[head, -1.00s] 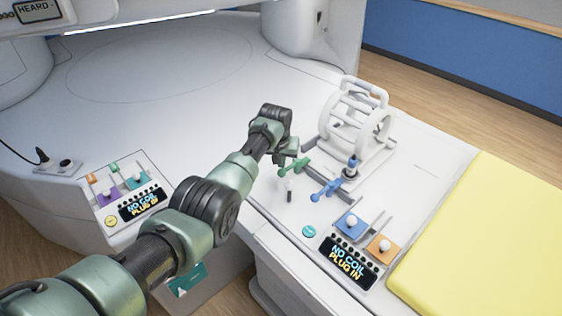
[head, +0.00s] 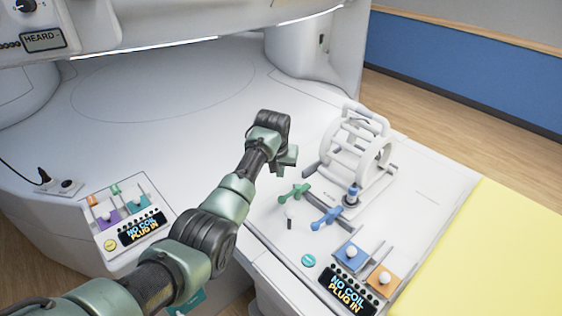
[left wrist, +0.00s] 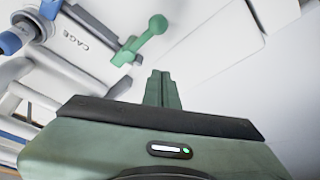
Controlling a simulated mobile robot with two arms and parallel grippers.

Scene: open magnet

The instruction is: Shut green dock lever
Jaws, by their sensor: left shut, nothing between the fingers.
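The green dock lever (head: 295,193) stands out from the dock of the white cage coil, its knob end toward the front left. It also shows in the left wrist view (left wrist: 143,40), above and left of the fingertips, with a gap between. My left gripper (head: 287,160) is just behind the lever in the head view, apart from it. Its fingers (left wrist: 161,90) are together and hold nothing. The blue lever (head: 327,219) is to the right of the green one. My right gripper is not in view.
The white cage coil (head: 355,150) stands right of my left gripper. Blue (head: 351,252) and orange (head: 383,279) sliders and a "NO COIL PLUG IN" display (head: 347,291) are in front. A yellow pad (head: 480,260) lies at the right. The white surface left of my arm is mostly clear.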

